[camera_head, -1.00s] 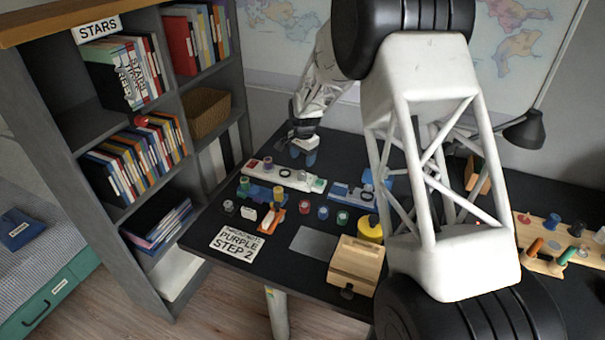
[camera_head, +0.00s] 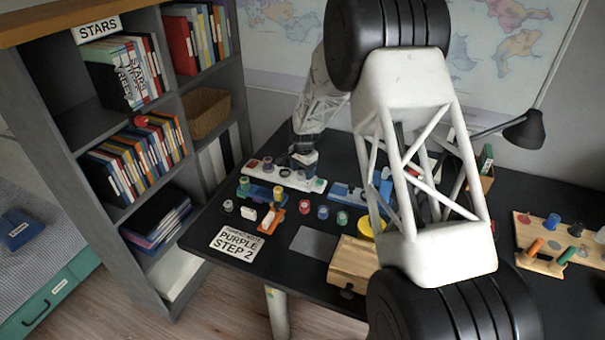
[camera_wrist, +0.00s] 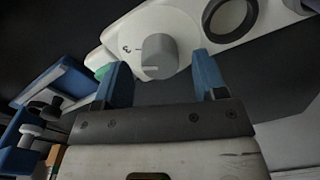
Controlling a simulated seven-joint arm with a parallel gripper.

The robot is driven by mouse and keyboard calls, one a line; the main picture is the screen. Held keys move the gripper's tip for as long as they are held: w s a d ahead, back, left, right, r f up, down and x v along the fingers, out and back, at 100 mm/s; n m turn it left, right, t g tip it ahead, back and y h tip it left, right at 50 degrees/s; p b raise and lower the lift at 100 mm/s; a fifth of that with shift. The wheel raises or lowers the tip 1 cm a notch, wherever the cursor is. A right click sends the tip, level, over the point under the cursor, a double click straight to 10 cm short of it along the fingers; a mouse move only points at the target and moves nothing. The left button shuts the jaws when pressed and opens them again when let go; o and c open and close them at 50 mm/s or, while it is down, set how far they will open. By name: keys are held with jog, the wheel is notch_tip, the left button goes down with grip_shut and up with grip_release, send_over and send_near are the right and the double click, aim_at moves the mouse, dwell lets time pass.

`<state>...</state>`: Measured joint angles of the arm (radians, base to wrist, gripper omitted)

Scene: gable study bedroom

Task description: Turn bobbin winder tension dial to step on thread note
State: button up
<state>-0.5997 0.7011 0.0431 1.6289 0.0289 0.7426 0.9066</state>
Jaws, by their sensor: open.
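The thread note (camera_head: 238,243) lies at the table's front left and reads "PURPLE STEP 2". The white bobbin winder (camera_head: 287,176) stands behind it and also shows in the wrist view (camera_wrist: 185,28). In the wrist view its grey tension dial (camera_wrist: 159,53) has a pale line on its lower part; a "3" and a tick are printed left of it. My gripper (camera_wrist: 161,72) is open, its blue fingers on either side of the dial with gaps showing. In the head view my gripper (camera_head: 305,166) is over the winder's right part and hides the dial.
A blue device (camera_head: 350,194) stands right of the winder. Several spools (camera_head: 305,207), an orange-based piece (camera_head: 271,220), a grey plate (camera_head: 313,242) and a wooden box (camera_head: 353,262) lie in front. A shelf (camera_head: 150,170) borders the table's left; a lamp (camera_head: 524,130) stands behind right.

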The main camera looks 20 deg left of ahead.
jog(key=shift+f, duration=0.75)
jog(key=shift+c, duration=0.5)
jog(key=c, duration=0.8)
jog(key=shift+n, duration=0.4)
jog(key=n, duration=0.5)
jog(key=shift+a, duration=0.1)
jog(key=n, duration=0.6)
jog(key=shift+a, duration=0.1)
